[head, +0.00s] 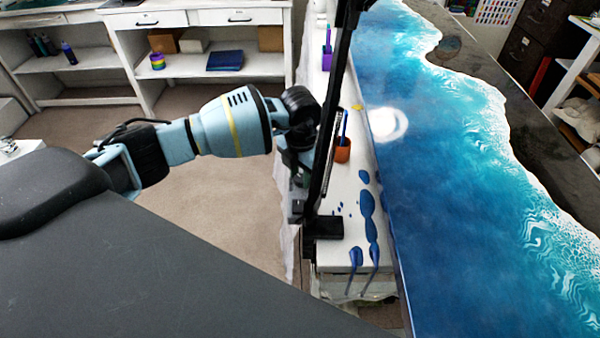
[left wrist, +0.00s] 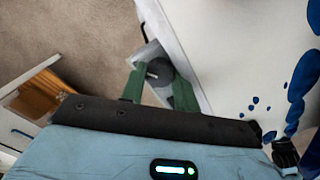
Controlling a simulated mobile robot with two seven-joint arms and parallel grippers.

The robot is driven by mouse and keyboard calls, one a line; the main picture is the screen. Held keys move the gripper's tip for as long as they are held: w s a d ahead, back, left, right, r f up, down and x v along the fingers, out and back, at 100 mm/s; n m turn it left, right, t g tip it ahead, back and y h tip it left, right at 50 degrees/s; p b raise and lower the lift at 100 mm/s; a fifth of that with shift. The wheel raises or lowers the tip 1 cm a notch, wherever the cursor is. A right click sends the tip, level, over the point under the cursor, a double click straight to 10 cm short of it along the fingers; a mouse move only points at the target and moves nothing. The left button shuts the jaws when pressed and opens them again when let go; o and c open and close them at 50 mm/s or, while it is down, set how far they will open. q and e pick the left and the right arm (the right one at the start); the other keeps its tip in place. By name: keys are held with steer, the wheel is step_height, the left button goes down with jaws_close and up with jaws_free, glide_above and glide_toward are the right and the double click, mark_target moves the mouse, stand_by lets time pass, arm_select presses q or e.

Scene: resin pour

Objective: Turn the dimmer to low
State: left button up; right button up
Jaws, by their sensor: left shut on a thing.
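The dimmer is a pale box (left wrist: 153,52) with a dark grey round knob (left wrist: 158,68) carrying a light pointer mark, at the edge of a white surface in the left wrist view. My left gripper (left wrist: 159,75) has its two green fingers on either side of the knob and is shut on it. I cannot read any low or high marking. In the head view my left arm reaches in from the left, and its wrist and a black bar hide the dimmer. My right gripper is in neither view.
A blue and white resin slab (head: 440,170) fills the right side. A slanted black bar (head: 335,110) stands near my left wrist. Shelves (head: 200,65) line the back; carpet is open between.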

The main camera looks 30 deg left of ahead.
mark_target(301, 177)
arm_select(q)
steer(key=o, duration=0.7)
steer(key=shift+r, duration=0.1)
step_height(301, 177, up, 8)
steer(key=shift+f, duration=0.15)
stand_by(0.6)
